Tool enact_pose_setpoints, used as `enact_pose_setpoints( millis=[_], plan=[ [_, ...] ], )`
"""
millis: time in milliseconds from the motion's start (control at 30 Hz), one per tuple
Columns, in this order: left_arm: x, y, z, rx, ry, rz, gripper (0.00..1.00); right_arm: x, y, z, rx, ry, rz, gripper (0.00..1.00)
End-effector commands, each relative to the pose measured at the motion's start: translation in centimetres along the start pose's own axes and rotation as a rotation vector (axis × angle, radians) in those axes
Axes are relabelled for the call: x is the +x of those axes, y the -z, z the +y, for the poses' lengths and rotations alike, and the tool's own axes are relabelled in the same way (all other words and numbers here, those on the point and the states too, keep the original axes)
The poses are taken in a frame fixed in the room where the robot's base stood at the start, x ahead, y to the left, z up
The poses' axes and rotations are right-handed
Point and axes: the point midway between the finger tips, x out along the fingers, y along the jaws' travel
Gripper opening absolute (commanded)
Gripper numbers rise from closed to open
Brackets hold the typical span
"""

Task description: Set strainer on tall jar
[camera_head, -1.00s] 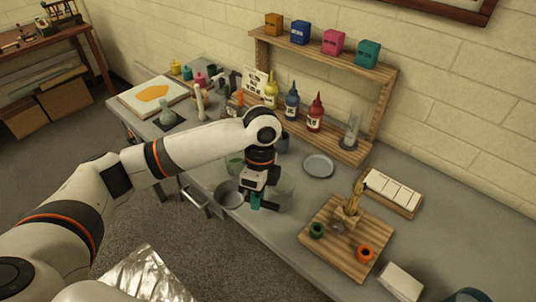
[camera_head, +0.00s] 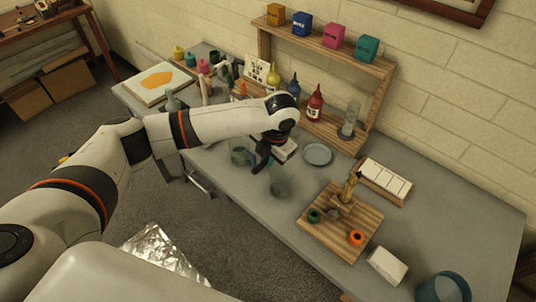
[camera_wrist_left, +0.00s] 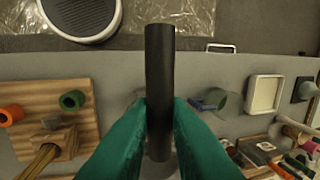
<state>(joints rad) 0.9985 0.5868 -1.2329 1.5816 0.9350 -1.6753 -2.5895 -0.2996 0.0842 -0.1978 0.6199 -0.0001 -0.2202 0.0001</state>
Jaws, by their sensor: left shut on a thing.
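My left gripper (camera_head: 264,166) is above the worktable, mostly hidden by its own wrist in the head view. In the left wrist view its green fingers (camera_wrist_left: 160,125) are shut on a black rod-like handle (camera_wrist_left: 160,60), which I take to be the strainer's. The strainer's bowl cannot be made out in either view. Whether anything touches the jar cannot be told. My right gripper is not in view.
A greenish cup (camera_head: 240,155) stands left of the gripper. A wooden board (camera_head: 360,240) with small rings is at right. A wooden shelf (camera_head: 380,68) with bottles runs along the wall.

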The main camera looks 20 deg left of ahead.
Motion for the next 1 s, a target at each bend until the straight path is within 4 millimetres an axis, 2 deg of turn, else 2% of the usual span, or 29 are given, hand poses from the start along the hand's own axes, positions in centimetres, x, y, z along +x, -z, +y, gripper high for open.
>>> enact_pose_setpoints(
  millis=[367, 1000],
  plan=[
    [0.3, -0.1, 0.1, -0.002, 0.007, 0.001, 0.0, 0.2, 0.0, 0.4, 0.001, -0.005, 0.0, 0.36],
    [4.6, -0.1, 1.0, -0.003, 0.006, 0.001, 0.0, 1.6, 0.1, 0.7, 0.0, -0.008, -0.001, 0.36]
  ],
)
